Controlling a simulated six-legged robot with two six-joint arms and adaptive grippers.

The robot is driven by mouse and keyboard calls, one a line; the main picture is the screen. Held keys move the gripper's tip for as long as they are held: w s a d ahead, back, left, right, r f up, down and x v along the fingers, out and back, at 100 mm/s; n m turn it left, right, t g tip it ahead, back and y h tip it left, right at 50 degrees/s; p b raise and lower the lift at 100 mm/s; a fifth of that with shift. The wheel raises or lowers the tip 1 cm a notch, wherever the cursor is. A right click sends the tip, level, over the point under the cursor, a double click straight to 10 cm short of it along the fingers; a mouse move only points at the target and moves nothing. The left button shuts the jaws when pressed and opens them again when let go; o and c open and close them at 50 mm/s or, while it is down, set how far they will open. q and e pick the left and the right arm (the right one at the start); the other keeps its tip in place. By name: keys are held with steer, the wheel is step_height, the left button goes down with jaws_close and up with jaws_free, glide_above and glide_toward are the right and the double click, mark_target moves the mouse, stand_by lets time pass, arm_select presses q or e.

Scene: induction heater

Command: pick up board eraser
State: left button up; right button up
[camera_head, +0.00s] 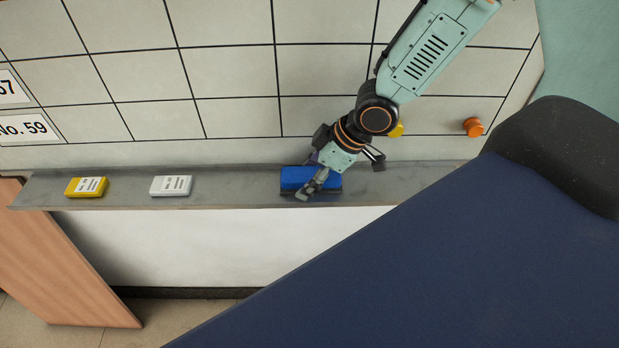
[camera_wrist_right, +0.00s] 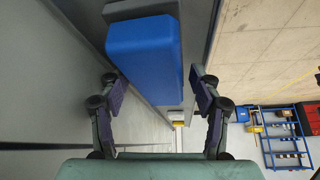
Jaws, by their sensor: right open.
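The blue board eraser (camera_head: 296,178) lies on the grey ledge below the whiteboard in the head view, with a dark lower part toward the ledge's front edge. My right gripper (camera_head: 325,180) is at the eraser, with its fingers in front of it and hiding part of it. In the right wrist view the eraser (camera_wrist_right: 145,48) is large and lies between the lines of the two open fingers (camera_wrist_right: 160,97), near their tips. No grip on it shows. My left gripper is not in view.
The grey ledge (camera_head: 230,190) runs along the whiteboard (camera_head: 230,70). A yellow labelled block (camera_head: 87,187) and a white labelled block (camera_head: 171,185) lie on it to the left. An orange magnet (camera_head: 473,127) is on the board at right. A wooden panel (camera_head: 60,260) stands at lower left.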

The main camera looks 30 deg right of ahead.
steer(key=shift+d+f, duration=0.1)
steer(key=shift+f, duration=0.05)
steer(key=shift+d, duration=0.15)
steer(key=shift+s, duration=0.1)
steer(key=c, duration=0.9)
steer(key=shift+r, duration=0.35)
steer(key=shift+c, duration=0.3)
